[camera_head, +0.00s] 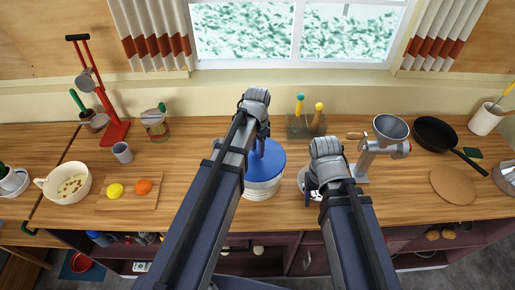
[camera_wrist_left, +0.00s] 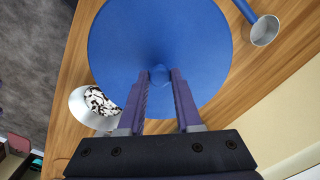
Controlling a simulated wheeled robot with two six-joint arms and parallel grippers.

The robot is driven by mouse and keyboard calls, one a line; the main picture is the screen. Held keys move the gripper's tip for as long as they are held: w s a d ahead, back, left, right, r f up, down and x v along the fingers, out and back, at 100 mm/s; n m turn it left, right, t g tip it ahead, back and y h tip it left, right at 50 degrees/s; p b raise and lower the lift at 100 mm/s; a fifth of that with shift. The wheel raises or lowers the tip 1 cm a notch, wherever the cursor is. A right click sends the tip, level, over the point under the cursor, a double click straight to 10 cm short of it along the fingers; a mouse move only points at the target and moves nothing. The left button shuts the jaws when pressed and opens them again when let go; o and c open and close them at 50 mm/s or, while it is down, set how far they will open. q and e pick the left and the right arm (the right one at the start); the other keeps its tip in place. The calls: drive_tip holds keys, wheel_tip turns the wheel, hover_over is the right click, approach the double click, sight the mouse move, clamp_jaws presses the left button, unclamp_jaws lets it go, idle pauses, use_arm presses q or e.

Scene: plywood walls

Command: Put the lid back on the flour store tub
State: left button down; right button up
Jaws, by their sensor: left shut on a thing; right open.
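The blue round lid (camera_head: 268,160) is over the white flour tub (camera_head: 263,187) in the middle of the counter. It looks level on the tub; I cannot tell whether it is fully seated. In the left wrist view the lid (camera_wrist_left: 125,40) fills the upper middle and hides the tub. My left gripper (camera_head: 260,150) is shut on the knob (camera_wrist_left: 160,74) at the lid's centre. My right gripper (camera_head: 312,188) is open, low over the counter to the right of the tub, beside a white bowl, which shows better in the left wrist view (camera_wrist_left: 84,106).
A clamped grinder (camera_head: 366,155) stands right of the right gripper, and a block with tools (camera_head: 300,127) behind. A metal scoop (camera_wrist_left: 264,30) lies near the lid. A board with fruit (camera_head: 128,198) is left. A black pan (camera_head: 435,134) and round board (camera_head: 453,186) are right.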

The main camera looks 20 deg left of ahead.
sight(257, 158)
use_arm(q)
drive_tip(key=shift+f+b, duration=2.3)
drive_tip(key=shift+f, duration=0.25)
drive_tip(key=shift+f, duration=0.15)
drive_tip(key=shift+c, duration=0.2)
unclamp_jaws()
idle(0.5)
drive_tip(key=shift+r+p, duration=3.45)
drive_tip(key=shift+r, duration=0.15)
